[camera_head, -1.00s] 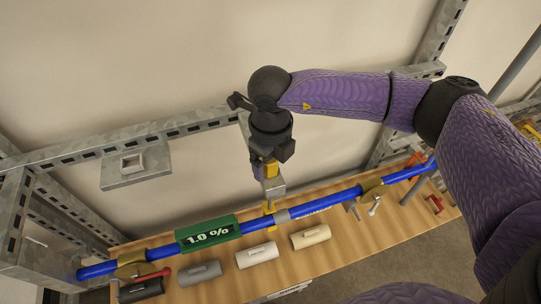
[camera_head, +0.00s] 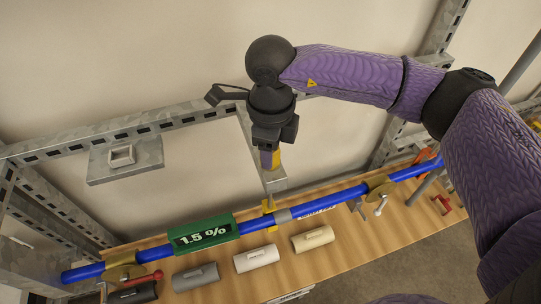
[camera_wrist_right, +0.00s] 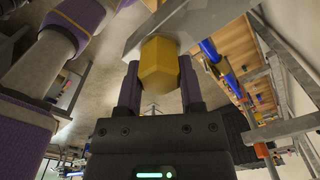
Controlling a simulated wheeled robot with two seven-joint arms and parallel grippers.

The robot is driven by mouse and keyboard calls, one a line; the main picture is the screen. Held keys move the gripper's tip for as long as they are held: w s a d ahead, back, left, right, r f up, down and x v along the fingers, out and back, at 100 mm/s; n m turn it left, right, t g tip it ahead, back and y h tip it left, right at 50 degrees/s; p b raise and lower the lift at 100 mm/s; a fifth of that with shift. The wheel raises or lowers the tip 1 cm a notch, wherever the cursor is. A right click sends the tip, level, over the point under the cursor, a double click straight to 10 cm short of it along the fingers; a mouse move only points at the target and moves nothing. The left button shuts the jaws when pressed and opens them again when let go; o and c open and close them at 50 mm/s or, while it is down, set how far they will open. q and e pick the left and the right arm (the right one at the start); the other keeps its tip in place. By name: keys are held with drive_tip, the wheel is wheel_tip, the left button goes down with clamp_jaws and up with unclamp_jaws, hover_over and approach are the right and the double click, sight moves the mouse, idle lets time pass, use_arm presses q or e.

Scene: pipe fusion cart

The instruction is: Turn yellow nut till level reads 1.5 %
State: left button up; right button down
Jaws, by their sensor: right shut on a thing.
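The yellow nut (camera_wrist_right: 160,62) sits between the two fingers of my right gripper (camera_wrist_right: 160,85) in the right wrist view, and the gripper is shut on it. In the head view my right gripper (camera_head: 270,158) points down at the nut, of which a yellow sliver (camera_head: 276,158) shows on the grey upright bracket. The green level (camera_head: 203,234) lies on the blue pipe (camera_head: 320,200) and its display reads 1.5 %. My left gripper is not in view.
Black, grey, white and cream cylinders, such as the cream one (camera_head: 313,238), lie on the wooden bench top (camera_head: 350,248) in front of the pipe. Metal clamps (camera_head: 377,186) hold the pipe. A perforated steel rail (camera_head: 130,135) runs behind.

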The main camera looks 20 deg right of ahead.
drive_tip(key=shift+c, duration=1.1)
unclamp_jaws()
wheel_tip(320, 180, up, 9)
drive_tip(key=shift+f+b, duration=0.1)
drive_tip(key=shift+b, duration=0.95)
drive_tip(key=shift+r, duration=0.55)
